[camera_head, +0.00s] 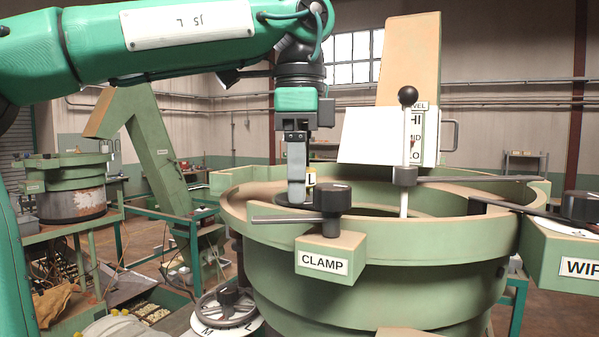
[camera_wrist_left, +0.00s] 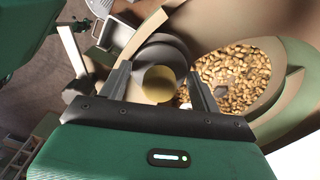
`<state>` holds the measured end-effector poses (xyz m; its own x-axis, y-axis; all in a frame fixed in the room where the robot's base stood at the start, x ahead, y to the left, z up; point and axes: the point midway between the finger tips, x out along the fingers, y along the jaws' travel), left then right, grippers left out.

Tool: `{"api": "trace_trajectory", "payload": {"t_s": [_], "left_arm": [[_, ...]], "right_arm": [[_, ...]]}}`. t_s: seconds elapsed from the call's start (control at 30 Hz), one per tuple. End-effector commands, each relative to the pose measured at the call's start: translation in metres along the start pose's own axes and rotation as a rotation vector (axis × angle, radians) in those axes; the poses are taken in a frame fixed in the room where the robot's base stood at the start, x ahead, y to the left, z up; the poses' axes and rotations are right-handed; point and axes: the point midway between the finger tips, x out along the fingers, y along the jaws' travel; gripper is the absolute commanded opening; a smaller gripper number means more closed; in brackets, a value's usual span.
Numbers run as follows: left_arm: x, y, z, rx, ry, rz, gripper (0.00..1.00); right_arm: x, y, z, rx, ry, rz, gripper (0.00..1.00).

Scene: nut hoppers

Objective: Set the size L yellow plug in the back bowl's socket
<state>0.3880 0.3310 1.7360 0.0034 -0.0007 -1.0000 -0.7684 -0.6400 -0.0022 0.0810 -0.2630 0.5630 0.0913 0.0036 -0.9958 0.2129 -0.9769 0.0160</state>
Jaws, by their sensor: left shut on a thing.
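My left gripper (camera_head: 297,195) points down over the rim area of the large green bowl (camera_head: 390,265), just behind the CLAMP knob. In the left wrist view its two fingers (camera_wrist_left: 160,92) stand on either side of the round yellow plug (camera_wrist_left: 159,84), and it is shut on the plug. In the head view only a small yellow patch shows beside the fingers. A grey round part (camera_wrist_left: 165,50) lies right by the plug; I cannot tell whether the plug is seated in a socket. My right gripper is not in view.
The clamp knob (camera_head: 332,197) with its lever stands close to my left gripper. A post with a black ball (camera_head: 407,96) rises from the bowl. Nuts (camera_wrist_left: 235,75) lie inside the bowl. A dial (camera_head: 228,308) marked M and L sits below. Another bowl (camera_head: 65,175) stands far left.

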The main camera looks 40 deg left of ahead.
Motion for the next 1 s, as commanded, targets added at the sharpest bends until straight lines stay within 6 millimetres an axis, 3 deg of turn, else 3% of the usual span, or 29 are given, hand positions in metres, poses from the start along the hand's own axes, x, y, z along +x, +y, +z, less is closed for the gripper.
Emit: {"api": "trace_trajectory", "payload": {"t_s": [0.27, 0.3, 0.37, 1.0], "left_arm": [[0.0062, 0.0001, 0.0000, 0.000, 0.001, 0.000, 0.36], [0.0062, 0.0001, 0.0000, 0.000, 0.001, -0.001, 0.66], [0.0056, 0.0001, 0.0000, 0.000, 0.000, 0.000, 0.73], [0.0059, 0.0001, 0.0000, 0.000, 0.000, 0.000, 0.73]], "right_arm": [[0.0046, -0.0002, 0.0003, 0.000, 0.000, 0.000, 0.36], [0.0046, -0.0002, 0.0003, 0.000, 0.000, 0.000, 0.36], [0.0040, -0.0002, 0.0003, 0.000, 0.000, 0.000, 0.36], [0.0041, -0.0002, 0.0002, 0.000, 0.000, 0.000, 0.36]]}}
